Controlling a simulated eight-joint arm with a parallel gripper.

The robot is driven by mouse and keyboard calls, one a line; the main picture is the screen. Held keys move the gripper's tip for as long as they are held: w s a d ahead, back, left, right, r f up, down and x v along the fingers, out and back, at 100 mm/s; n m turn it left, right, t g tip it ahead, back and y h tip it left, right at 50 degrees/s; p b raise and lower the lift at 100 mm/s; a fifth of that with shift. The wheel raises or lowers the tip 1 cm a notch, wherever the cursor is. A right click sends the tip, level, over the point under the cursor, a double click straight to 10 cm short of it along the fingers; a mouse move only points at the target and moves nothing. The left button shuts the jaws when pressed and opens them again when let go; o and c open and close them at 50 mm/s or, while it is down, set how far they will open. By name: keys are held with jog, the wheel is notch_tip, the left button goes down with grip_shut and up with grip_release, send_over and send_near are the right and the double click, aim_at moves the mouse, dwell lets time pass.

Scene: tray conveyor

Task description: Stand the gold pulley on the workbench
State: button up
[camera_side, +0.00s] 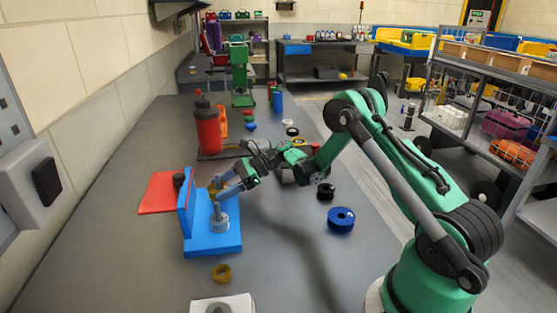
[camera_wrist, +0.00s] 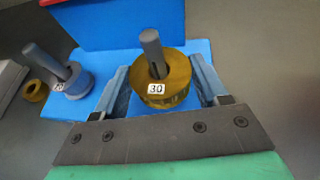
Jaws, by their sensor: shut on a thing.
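The gold pulley (camera_wrist: 165,80), thick and labelled 30, sits between the two fingers of my gripper (camera_wrist: 162,90) in the wrist view. A grey peg (camera_wrist: 153,52) of the blue stand (camera_wrist: 113,66) rises through its bore, so the pulley is around the peg. In the side view the pulley (camera_side: 213,187) is partly hidden by my gripper (camera_side: 222,190), which reaches over the blue stand (camera_side: 213,243). My gripper is shut on the pulley. Whether the pulley touches the stand's base is hard to tell. The workbench (camera_side: 285,270) is grey.
A second peg holds a grey pulley (camera_side: 219,225). A small gold ring (camera_side: 221,273) lies in front of the stand. A blue pulley (camera_side: 341,220) and black ring (camera_side: 326,192) lie right. The bench front centre is clear.

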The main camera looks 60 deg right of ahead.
jog(key=shift+f, duration=0.15)
jog(key=o, duration=1.3)
jog(key=shift+o, duration=0.2)
